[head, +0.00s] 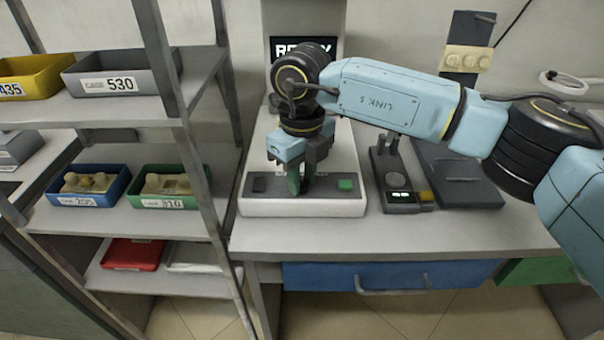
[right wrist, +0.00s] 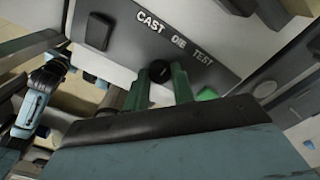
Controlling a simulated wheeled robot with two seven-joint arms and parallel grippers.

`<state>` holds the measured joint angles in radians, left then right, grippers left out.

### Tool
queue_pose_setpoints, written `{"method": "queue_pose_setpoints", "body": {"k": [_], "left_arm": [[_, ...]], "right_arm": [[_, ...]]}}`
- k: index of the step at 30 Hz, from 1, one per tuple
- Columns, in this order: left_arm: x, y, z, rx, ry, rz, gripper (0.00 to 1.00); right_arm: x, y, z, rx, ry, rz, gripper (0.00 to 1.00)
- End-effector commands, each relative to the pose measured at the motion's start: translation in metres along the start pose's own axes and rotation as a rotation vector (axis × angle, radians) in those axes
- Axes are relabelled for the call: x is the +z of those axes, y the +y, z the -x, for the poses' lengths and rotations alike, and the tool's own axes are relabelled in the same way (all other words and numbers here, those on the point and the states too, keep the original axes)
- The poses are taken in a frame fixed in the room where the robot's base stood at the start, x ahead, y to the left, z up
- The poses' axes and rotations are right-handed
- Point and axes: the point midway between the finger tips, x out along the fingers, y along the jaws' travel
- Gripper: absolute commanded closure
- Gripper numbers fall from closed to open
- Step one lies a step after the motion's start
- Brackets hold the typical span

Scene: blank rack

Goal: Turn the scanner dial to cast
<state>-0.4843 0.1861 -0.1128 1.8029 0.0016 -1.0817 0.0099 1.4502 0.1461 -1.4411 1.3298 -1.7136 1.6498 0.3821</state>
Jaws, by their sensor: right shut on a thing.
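The scanner (head: 352,205) is a white machine on the bench with a dark grey front panel (right wrist: 122,14). The words CAST, DIE and TEST run along this panel in the right wrist view. The black dial (right wrist: 160,72) sits below the words. My right gripper (head: 300,188) points down at the panel, its green fingers (right wrist: 161,86) shut on the dial from both sides. The fingers hide much of the dial, and I cannot tell which word it points to.
The panel has a dark button (head: 259,185) at left and a green button (head: 345,185) at right. The scanner's screen (head: 290,47) is partly hidden by my arm. A rack (head: 130,110) with bins stands left. A small scale-like device (head: 400,197) sits right of the scanner.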

Motion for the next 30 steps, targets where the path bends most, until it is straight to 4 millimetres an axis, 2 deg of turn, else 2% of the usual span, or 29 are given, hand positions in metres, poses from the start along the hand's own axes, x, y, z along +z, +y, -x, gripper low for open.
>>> {"method": "queue_pose_setpoints", "body": {"k": [11, 30], "left_arm": [[-0.001, 0.000, 0.001, 0.000, -0.001, 0.000, 0.58], [-0.008, 0.007, 0.011, 0.011, 0.006, 0.007, 0.58]], "right_arm": [[0.000, 0.000, 0.000, -0.001, 0.000, 0.142, 0.98], [0.000, 0.000, 0.000, -0.001, 0.001, 0.649, 0.98]]}}
